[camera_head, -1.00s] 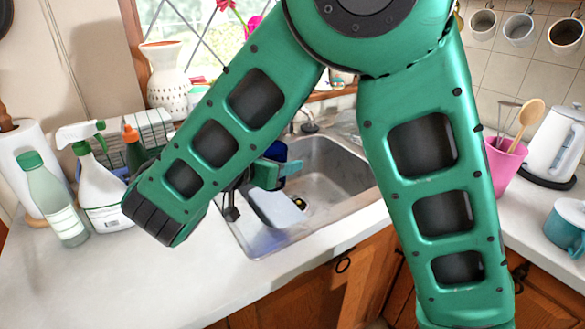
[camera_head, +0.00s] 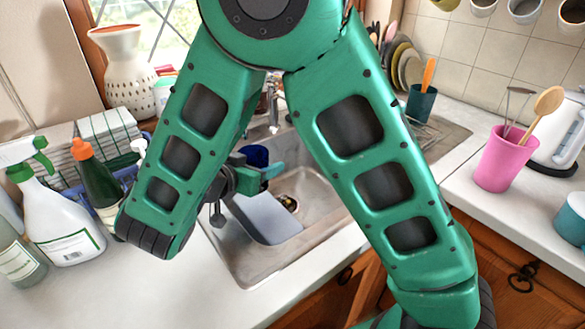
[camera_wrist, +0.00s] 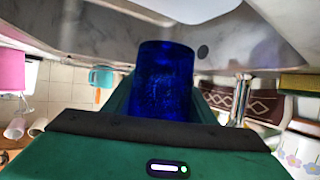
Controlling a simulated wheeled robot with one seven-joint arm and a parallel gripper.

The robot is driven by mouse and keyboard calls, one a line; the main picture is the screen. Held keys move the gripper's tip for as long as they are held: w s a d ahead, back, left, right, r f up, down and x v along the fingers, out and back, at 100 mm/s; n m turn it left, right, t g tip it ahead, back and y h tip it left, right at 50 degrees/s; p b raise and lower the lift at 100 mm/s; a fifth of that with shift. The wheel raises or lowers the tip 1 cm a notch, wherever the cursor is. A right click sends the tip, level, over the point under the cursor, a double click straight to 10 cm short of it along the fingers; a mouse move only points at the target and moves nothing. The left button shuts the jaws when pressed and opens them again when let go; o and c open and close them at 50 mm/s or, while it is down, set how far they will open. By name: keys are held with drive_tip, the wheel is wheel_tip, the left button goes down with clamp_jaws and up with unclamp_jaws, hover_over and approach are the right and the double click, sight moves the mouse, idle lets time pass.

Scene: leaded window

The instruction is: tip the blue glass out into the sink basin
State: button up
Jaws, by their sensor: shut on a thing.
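The blue glass (camera_head: 255,155) is held above the back left part of the sink basin (camera_head: 312,208). In the head view it is partly hidden by my gripper (camera_head: 262,172) and arm, so its tilt is hard to tell there. In the wrist view the blue glass (camera_wrist: 163,80) stands out between the green fingers of my gripper (camera_wrist: 163,110), which is shut on it. The wrist view shows the room upside down, with the grey basin metal beyond the glass. I cannot see what is in the glass.
A pale board (camera_head: 265,215) lies in the basin beside the drain (camera_head: 288,203). The tap (camera_head: 272,105) rises behind it. A spray bottle (camera_head: 55,205) and an orange-capped bottle (camera_head: 95,175) stand left. A pink cup (camera_head: 500,160) with utensils stands right.

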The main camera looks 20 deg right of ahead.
drive_tip(key=shift+a, duration=0.15)
drive_tip(key=shift+s+a+f, duration=0.15)
drive_tip(key=shift+g+y, duration=0.5)
drive_tip(key=shift+y, duration=0.4)
drive_tip(key=f, duration=0.4)
drive_tip(key=shift+d, duration=0.4)
drive_tip(key=shift+d+r+m+g+y+p, duration=0.15)
drive_tip(key=shift+d+m+g+y+p, duration=0.3)
drive_tip(key=shift+y, duration=0.35)
drive_tip(key=shift+w+d+f+m+g+y, duration=0.25)
drive_tip(key=shift+w+d+f+g+y, duration=0.1)
drive_tip(key=shift+f+y, duration=0.3)
drive_tip(key=y+p, duration=0.1)
drive_tip(key=r+g+y, duration=0.1)
drive_tip(key=y, duration=0.1)
drive_tip(key=y+p, duration=0.1)
drive_tip(key=shift+r+m+g+y+p, duration=0.25)
drive_tip(key=shift+r+m+g+p, duration=0.05)
drive_tip(key=shift+r+m+g, duration=0.1)
drive_tip(key=shift+s+a+f+g+y+p, duration=0.1)
drive_tip(key=shift+a+f+g+y+p, duration=0.1)
drive_tip(key=shift+f+y+p, duration=0.15)
drive_tip(key=shift+a+f+g+y+p, duration=0.1)
drive_tip(key=shift+f+g+y+p, duration=0.15)
drive_tip(key=shift+y, duration=0.2)
